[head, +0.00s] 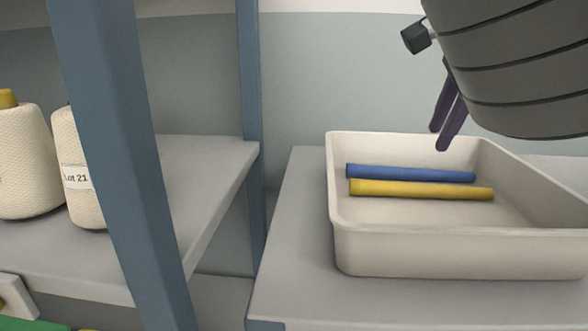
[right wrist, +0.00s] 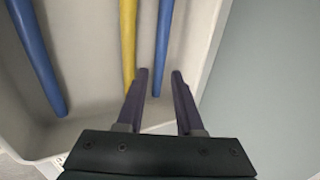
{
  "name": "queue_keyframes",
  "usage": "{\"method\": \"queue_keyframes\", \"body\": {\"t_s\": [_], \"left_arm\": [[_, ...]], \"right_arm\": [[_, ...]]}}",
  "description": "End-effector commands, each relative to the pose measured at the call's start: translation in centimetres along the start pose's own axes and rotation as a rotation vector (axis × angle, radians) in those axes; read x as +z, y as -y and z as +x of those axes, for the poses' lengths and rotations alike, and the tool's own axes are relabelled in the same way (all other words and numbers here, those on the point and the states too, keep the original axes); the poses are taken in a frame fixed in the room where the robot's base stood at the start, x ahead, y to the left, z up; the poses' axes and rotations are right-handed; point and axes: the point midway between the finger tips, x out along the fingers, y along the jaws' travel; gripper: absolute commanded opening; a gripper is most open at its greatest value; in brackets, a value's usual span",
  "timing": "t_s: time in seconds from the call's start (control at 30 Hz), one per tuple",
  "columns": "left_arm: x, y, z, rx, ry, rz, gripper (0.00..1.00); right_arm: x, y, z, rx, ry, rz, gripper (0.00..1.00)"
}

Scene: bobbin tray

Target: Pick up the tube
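A blue tube (head: 410,174) and a yellow tube (head: 422,189) lie side by side in the cream tray (head: 455,250) in the head view. The right wrist view shows the yellow tube (right wrist: 127,40), a blue tube (right wrist: 164,40) beside it and another blue tube (right wrist: 38,55) farther left. My right gripper (head: 438,140) is above the back part of the tray, pointing down. In the right wrist view the right gripper (right wrist: 160,73) is open, its fingers apart and empty, with the nearer blue tube showing past the fingertips. My left gripper is out of view.
The tray stands on a grey shelf (head: 290,270) before a pale wall. A blue post (head: 125,150) and another shelf (head: 205,170) with yarn cones (head: 28,165) stand to the left. The tray's walls rise around the tubes.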

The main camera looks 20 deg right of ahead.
Motion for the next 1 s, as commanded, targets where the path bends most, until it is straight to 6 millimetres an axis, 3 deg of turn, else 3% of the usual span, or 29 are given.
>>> {"method": "queue_keyframes", "body": {"t_s": [0.2, 0.37, 0.7, 1.0], "left_arm": [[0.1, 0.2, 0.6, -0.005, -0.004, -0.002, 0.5], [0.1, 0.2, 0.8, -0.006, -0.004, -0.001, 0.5], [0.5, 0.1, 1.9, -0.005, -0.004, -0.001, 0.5], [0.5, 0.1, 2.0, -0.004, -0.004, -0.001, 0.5]], "right_arm": [[0.0, 0.0, 3.4, 0.002, 0.001, 0.002, 0.36], [0.0, 0.0, 4.6, 0.0, 0.001, 0.001, 0.36], [0.3, 0.1, 8.9, 0.0, 0.001, 0.002, 0.36], [0.3, 0.1, 9.5, 0.001, 0.001, 0.002, 0.36]]}}
